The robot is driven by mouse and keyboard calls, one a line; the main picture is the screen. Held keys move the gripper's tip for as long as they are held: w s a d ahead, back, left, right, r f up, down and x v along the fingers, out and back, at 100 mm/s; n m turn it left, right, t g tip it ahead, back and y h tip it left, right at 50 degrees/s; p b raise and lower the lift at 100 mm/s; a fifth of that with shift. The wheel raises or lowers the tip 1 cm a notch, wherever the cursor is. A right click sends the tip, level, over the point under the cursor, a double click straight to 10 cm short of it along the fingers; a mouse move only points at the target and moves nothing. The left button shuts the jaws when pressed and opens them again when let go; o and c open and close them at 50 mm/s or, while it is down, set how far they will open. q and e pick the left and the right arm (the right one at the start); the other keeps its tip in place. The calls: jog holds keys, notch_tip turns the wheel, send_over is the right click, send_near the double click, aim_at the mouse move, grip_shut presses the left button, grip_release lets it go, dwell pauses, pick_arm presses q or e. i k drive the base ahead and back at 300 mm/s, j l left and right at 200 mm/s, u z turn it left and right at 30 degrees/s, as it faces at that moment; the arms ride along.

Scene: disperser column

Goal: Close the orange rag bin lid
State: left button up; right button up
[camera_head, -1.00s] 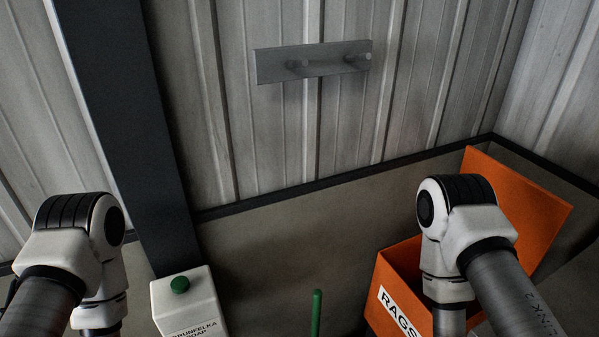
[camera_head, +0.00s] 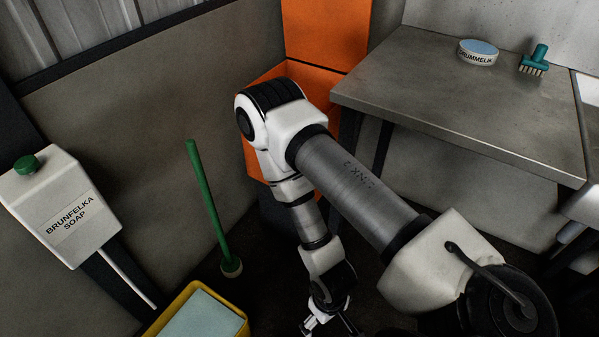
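The orange rag bin (camera_head: 251,158) stands in the corner at the wall, left of the grey table. Its orange lid (camera_head: 327,30) is raised and upright against the wall, with its top cut off by the frame. My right arm crosses in front of the bin and hides much of its front and opening. My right gripper (camera_head: 331,326) points down at the bottom edge, below and in front of the bin and apart from the lid. Its fingertips are partly cut off and I see nothing held. My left gripper is out of view.
A grey table (camera_head: 450,95) right of the bin holds a round tin (camera_head: 478,54) and a teal brush (camera_head: 535,62). A white soap dispenser (camera_head: 62,205) is at left.

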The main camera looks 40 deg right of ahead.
aim_at(334, 35)
jog(key=z, duration=1.25)
